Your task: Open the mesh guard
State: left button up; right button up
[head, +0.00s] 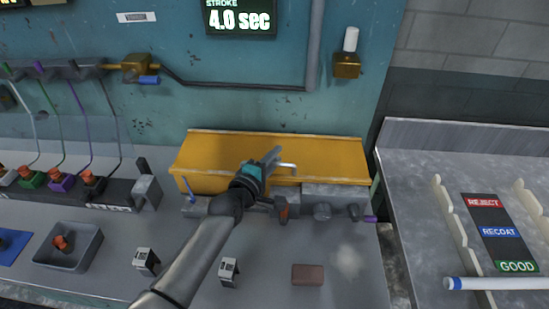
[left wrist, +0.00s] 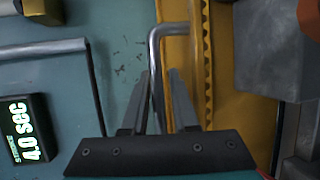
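The mesh guard (head: 330,158) is a wide yellow cover at the foot of the teal wall in the head view. It lies low over the grey fixtures. Its bent metal handle (head: 287,166) is by my left gripper (head: 274,156), which reaches over the guard. In the left wrist view the handle (left wrist: 155,65) passes between the fingers of my left gripper (left wrist: 159,76). The fingers are apart, with a gap visible beside the bar. The yellow guard (left wrist: 185,65) shows behind the right finger. My right gripper is out of view.
Grey fixtures (head: 335,197) sit along the guard's front edge. A brown block (head: 308,274) and small black-and-white clips (head: 229,271) lie on the bench. A grey bin (head: 68,248) is at left. A sorting tray (head: 420,190) stands at right, with a white tube (head: 500,284).

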pick_arm(q)
jog(key=shift+c, duration=0.2)
grip_shut()
dwell(1.1)
